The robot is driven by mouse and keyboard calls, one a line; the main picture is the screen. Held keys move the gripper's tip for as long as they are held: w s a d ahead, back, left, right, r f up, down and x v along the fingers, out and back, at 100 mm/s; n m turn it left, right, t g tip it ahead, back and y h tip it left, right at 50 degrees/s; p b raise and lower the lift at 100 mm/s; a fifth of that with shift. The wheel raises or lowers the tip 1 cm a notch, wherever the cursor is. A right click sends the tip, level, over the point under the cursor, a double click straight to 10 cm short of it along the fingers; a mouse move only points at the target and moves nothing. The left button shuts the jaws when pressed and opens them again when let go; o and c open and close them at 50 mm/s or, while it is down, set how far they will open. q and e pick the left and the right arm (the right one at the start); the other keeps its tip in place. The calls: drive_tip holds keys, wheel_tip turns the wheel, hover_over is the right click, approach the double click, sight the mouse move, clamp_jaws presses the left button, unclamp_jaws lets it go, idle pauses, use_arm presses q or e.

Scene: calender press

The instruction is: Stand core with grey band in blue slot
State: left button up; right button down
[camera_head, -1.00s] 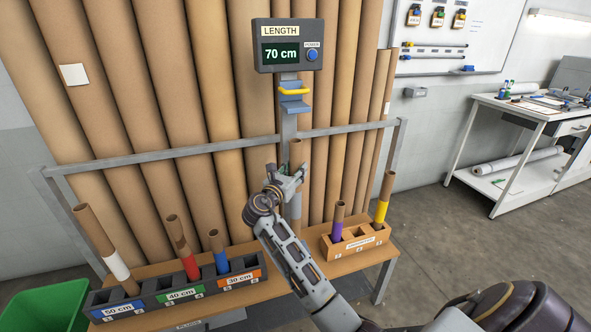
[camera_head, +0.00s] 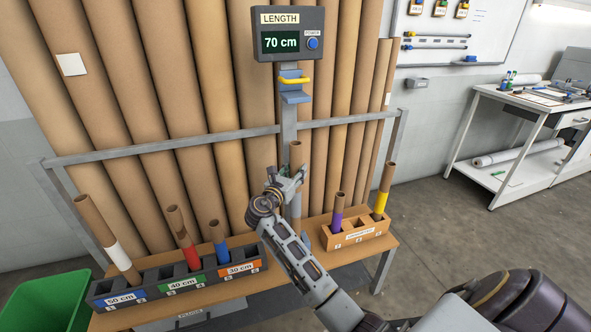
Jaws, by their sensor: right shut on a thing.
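My right gripper (camera_head: 290,176) is shut on a cardboard core (camera_head: 296,153). The core is roughly upright, in front of the gauge post, and its top sticks up above the fingers. Its middle is hidden by the gripper; I cannot clearly make out its band. The dark rack (camera_head: 165,289) on the bench at left has a blue label "50 cm" (camera_head: 119,299), a green "40 cm" and an orange "30 cm". A core with a white band (camera_head: 119,258) stands tilted in the blue section, beside open slots. My left gripper is not in view.
The length gauge (camera_head: 289,34) reads 70 cm above a yellow-edged bracket (camera_head: 294,81). Cores with red (camera_head: 187,250) and blue (camera_head: 219,243) bands stand in the rack. A wooden holder (camera_head: 357,234) at right holds purple- and yellow-banded cores. A green bin (camera_head: 45,305) is at far left.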

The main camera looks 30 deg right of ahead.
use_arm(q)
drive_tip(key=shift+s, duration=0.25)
use_arm(e)
drive_tip(key=shift+f, duration=0.65)
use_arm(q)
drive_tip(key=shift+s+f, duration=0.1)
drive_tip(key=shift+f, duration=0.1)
use_arm(e)
drive_tip(key=shift+f, duration=0.45)
use_arm(q)
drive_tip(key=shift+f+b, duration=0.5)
drive_tip(key=shift+b, duration=0.2)
use_arm(e)
drive_tip(key=shift+f, duration=1.8)
drive_tip(key=c, duration=0.9)
unclamp_jaws()
drive_tip(key=shift+s+a, duration=0.1)
drive_tip(key=shift+a, duration=0.05)
drive_tip(key=shift+v, duration=5.85)
